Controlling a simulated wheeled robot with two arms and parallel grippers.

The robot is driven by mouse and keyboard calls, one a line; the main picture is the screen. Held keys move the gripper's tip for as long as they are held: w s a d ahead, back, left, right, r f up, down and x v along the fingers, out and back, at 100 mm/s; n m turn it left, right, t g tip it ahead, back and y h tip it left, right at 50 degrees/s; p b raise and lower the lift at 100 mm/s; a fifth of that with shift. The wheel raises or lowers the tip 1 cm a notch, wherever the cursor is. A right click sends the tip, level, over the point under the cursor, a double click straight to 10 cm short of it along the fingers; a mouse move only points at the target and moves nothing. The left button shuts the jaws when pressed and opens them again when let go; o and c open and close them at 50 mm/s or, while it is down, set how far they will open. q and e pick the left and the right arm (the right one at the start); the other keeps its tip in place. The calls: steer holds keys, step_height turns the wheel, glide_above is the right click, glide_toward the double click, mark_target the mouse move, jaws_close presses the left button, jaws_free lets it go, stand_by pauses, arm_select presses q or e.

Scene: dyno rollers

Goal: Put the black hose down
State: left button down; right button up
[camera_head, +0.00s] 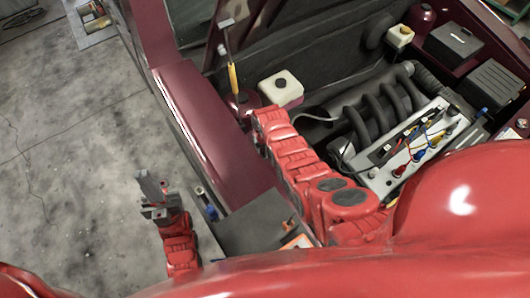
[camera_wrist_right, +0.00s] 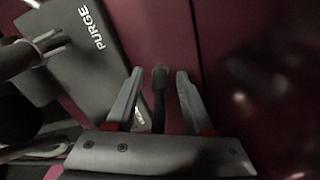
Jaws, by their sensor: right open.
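In the right wrist view, a short dark upright piece (camera_wrist_right: 159,98), which looks like the black hose, stands between the two grey fingers of my right gripper (camera_wrist_right: 157,96). The fingers are apart, with a gap on each side of it. Its lower end is hidden behind the gripper body. In the head view my right arm reaches over the engine bay, and its gripper is hidden. My left gripper (camera_head: 152,190) is over the floor, left of the car; its finger gap is unclear and I see nothing held in it.
A dark box marked PURGE (camera_wrist_right: 88,50) is left of the right fingers, with a maroon panel (camera_wrist_right: 230,35) behind. In the head view, a white reservoir (camera_head: 281,90) stands beside my right arm, and the engine (camera_head: 385,105) lies to its right. Bare floor (camera_head: 70,150) is at left.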

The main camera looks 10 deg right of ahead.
mark_target(265, 151)
steer(key=shift+r, duration=0.8)
step_height(265, 151, up, 7)
steer(key=b, duration=0.2)
steer(key=shift+b, duration=0.3)
step_height(265, 151, up, 3)
steer(key=shift+f+p, duration=0.1)
steer(key=shift+p, duration=0.4)
steer(key=shift+r, duration=0.5)
steer(key=shift+s+f, duration=0.1)
steer(key=shift+s, duration=0.05)
